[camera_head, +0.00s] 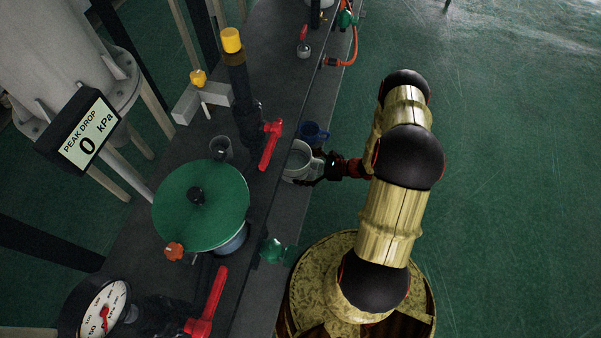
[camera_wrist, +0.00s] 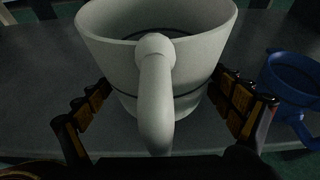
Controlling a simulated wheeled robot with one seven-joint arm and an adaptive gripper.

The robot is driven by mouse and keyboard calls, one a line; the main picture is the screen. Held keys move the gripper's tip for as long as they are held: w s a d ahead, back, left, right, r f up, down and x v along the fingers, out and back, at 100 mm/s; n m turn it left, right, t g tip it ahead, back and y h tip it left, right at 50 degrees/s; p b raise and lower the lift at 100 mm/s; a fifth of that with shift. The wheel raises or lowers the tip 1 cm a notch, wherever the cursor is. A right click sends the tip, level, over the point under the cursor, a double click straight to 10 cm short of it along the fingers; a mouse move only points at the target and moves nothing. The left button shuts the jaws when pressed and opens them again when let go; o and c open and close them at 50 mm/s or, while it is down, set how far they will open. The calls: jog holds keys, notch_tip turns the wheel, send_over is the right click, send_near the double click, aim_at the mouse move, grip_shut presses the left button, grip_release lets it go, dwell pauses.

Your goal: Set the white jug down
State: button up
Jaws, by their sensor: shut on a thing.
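The white jug (camera_wrist: 160,65) stands upright between the fingers of my gripper (camera_wrist: 165,118), its handle facing the wrist camera. The fingers press on both sides of its body and the gripper is shut on it. In the head view the jug (camera_head: 298,158) is at the right edge of the dark bench (camera_head: 262,225), with my gripper (camera_head: 316,170) reaching it from the right. The jug looks at or just above the bench top; I cannot tell whether its base touches, as the handle and gripper hide part of it.
A blue mug (camera_head: 313,133) stands close beside the jug; it also shows in the wrist view (camera_wrist: 292,80). Green floor lies right of the bench.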

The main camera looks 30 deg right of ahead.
jog(key=shift+a+f+b, duration=0.15)
jog(key=shift+f+b, duration=0.45)
jog(key=shift+f, duration=1.05)
jog(key=shift+f, duration=0.1)
jog(key=o, duration=1.4)
jog(key=p+v, duration=0.3)
jog(key=v, duration=0.9)
jog(key=shift+p, duration=0.4)
